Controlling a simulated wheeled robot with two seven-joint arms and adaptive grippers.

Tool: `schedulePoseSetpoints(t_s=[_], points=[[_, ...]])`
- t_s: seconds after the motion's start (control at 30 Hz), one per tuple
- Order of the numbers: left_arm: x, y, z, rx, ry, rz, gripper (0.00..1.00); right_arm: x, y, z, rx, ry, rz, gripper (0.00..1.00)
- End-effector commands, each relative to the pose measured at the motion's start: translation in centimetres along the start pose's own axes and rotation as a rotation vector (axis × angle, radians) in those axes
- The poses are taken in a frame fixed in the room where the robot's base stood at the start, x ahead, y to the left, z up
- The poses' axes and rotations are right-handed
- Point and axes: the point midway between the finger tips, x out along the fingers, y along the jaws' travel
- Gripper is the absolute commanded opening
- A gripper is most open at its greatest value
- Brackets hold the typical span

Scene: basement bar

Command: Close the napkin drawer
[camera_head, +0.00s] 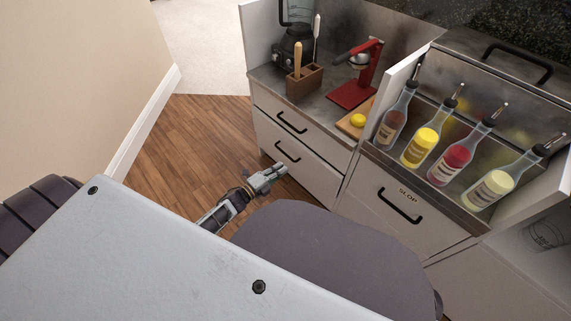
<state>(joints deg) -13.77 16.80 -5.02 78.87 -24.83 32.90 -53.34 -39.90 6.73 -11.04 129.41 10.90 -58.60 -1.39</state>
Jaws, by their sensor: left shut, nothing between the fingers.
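Two white drawers are stacked under the left counter: an upper drawer (315,138) and a lower drawer (312,178), each with a black bar handle. No napkin label or napkins show, so I cannot tell which is the napkin drawer. Neither front shows a clear gap, and the lower one's bottom is partly hidden. My left gripper (279,171) is shut and empty, close in front of the lower drawer, just below its handle (287,153). I cannot tell whether it touches the front. My right gripper is not in view.
A white front marked SLOP (397,220) is at the right, below a steel rail with several bottles. The counter (327,105) holds a blender (292,48), a red juicer (362,78) and a board with a lemon (357,120). Wood floor (190,140) is clear at the left.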

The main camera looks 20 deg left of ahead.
Motion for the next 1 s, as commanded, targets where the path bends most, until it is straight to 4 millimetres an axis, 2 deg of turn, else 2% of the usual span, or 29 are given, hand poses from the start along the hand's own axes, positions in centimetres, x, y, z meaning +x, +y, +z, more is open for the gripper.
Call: schedulePoseSetpoints(t_s=[0.23,0.63,0.9,1.0], points=[[-2.0,-0.1,0.0,0.0,-0.001,0.0,0.0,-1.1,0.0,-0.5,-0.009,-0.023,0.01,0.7],[-2.4,0.0,0.0,0.0,0.0,0.0,0.0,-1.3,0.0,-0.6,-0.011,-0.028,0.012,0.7],[-3.2,0.8,-0.4,-0.007,0.0,0.016,0.32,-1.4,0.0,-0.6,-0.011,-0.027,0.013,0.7],[-4.0,1.5,-1.0,-0.019,-0.002,0.028,0.32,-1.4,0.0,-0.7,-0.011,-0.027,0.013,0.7]])
